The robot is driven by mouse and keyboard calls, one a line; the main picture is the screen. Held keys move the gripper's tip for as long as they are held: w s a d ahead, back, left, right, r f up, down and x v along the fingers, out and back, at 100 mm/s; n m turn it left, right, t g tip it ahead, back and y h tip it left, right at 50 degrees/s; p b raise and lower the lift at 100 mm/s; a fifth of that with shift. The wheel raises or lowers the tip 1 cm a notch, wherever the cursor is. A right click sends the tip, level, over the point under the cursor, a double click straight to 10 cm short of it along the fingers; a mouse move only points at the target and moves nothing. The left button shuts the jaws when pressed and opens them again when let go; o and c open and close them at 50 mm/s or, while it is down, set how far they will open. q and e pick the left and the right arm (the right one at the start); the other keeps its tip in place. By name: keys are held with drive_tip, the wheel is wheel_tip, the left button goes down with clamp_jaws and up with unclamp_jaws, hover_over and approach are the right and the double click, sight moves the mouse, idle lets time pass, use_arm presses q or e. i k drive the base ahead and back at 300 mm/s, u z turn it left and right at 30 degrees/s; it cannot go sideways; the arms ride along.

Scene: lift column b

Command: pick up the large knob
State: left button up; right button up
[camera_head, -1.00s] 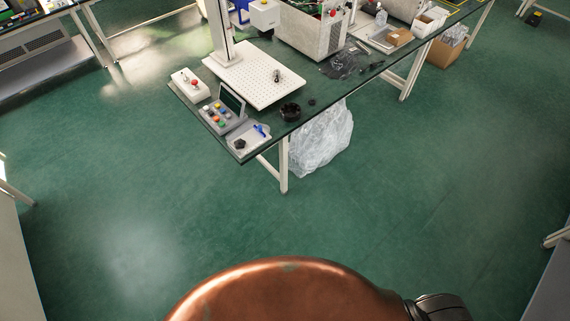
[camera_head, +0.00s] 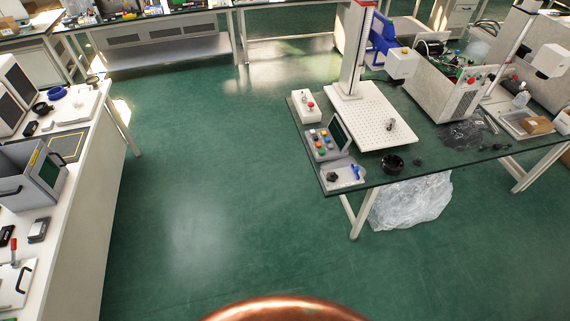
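A round black piece (camera_head: 392,163) stands near the front edge of the dark-topped workbench (camera_head: 455,168). It is the largest of the dark knob-like things there. A smaller black piece (camera_head: 418,161) lies just right of it. Another black knob-shaped piece (camera_head: 332,177) lies in a light tray (camera_head: 343,182) at the bench's front left corner, beside a blue item. I cannot tell for sure which of these is the large knob. Neither of my grippers is in view.
A white perforated plate (camera_head: 368,125) with a column and a button panel (camera_head: 323,146) stand behind and left of the knobs. A plastic bag (camera_head: 412,203) sits under the bench. Another bench (camera_head: 75,205) runs along the left. The green floor (camera_head: 215,215) between them is clear.

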sight(332, 176)
drive_tip(key=u, duration=0.6)
drive_tip(key=i, duration=1.3)
drive_tip(key=z, duration=0.35)
